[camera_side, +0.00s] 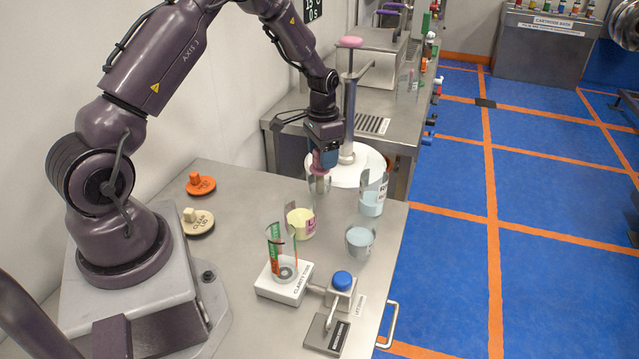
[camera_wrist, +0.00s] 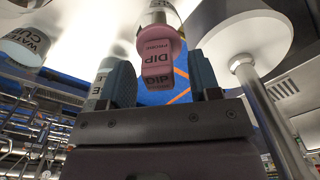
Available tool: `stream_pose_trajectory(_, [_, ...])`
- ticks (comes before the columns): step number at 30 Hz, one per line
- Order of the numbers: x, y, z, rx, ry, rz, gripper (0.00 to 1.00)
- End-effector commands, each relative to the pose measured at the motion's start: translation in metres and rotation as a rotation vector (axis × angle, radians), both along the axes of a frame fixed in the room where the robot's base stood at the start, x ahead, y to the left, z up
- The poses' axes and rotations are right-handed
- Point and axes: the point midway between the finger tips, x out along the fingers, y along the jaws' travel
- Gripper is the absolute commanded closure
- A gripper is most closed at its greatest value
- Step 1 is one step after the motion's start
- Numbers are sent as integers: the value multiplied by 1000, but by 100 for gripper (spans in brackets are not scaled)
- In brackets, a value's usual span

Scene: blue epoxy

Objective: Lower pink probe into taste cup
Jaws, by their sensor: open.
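The pink probe (camera_side: 322,161) stands with its grey metal tip down in a small clear cup (camera_side: 313,186) at the back of the near bench. In the wrist view the pink probe (camera_wrist: 160,55) reads "DIP PROBE". My gripper (camera_wrist: 161,80) is open, with its blue fingers on either side of the pink handle and a gap showing on each side. In the side view my gripper (camera_side: 324,146) is right above the probe and hides its top. No label naming a taste cup is readable; a yellow-filled cup (camera_side: 301,224) stands nearer the front.
A clear tube (camera_side: 283,246) sits on a white base.

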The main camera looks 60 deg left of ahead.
Motion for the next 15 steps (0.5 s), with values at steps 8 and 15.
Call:
stream_pose_trajectory(8, [1,0,30,2,-5,0,43])
stream_pose_trajectory(15, [0,0,84,2,-5,0,43])
